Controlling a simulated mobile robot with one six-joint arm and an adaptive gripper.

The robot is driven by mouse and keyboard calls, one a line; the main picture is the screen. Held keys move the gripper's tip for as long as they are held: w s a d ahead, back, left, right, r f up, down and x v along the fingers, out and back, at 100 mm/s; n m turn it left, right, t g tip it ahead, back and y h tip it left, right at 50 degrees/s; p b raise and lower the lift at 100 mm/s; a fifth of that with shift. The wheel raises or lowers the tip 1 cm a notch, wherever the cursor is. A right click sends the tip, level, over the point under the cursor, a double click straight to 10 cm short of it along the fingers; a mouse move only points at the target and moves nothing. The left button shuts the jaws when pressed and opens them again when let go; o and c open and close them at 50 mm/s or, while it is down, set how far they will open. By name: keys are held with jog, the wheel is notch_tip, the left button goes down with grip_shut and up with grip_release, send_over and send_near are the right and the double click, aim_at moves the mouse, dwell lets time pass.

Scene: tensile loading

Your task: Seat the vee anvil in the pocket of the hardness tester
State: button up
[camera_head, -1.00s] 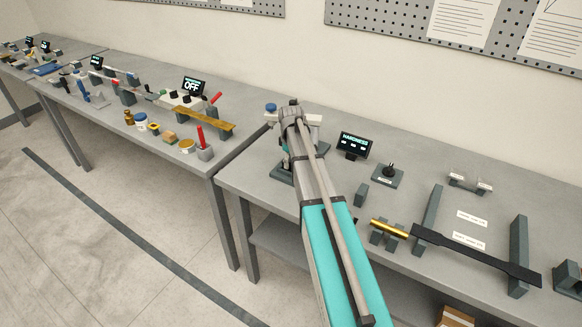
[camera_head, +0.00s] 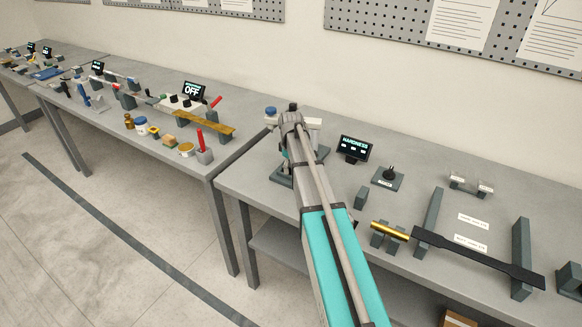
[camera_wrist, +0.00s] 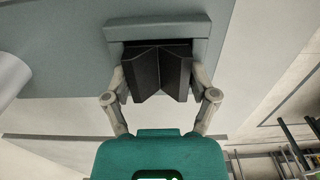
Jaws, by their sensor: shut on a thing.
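In the wrist view my gripper (camera_wrist: 160,88) is shut on the vee anvil (camera_wrist: 142,76), a dark block with a V-shaped groove, one finger on each side. The anvil's far edge is at or over the dark pocket opening of a grey block (camera_wrist: 158,27), part of the hardness tester. I cannot tell how deep the anvil sits. In the head view my arm hides the gripper and the anvil. The hardness tester's base (camera_head: 283,180) and a blue knob (camera_head: 270,111) show beside and behind my arm.
The "HARDNESS" display (camera_head: 355,148) stands just right of the tester. A dark stand with a black knob (camera_head: 388,177), a brass bar (camera_head: 389,230) on blocks and a long dark specimen (camera_head: 475,256) are farther right. The bench's left edge is close to the tester.

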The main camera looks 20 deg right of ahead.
jog(key=o, duration=1.1)
jog(key=shift+s+f, duration=0.2)
jog(key=shift+f, duration=0.05)
jog(key=shift+c, duration=0.2)
jog(key=shift+o, duration=0.8)
jog(key=shift+w+f, duration=0.1)
jog(key=shift+f, duration=0.05)
jog(key=shift+w, duration=0.1)
notch_tip(320, 180, up, 13)
jog(key=p, duration=1.3)
jog(key=s+a+m, duration=0.3)
jog(key=s+a, duration=0.5)
jog(key=s, duration=0.3)
jog(key=s+a+m, duration=0.4)
jog(key=s+a, duration=0.5)
jog(key=s, duration=0.3)
jog(key=shift+s, duration=0.25)
jog(key=shift+a, duration=0.1)
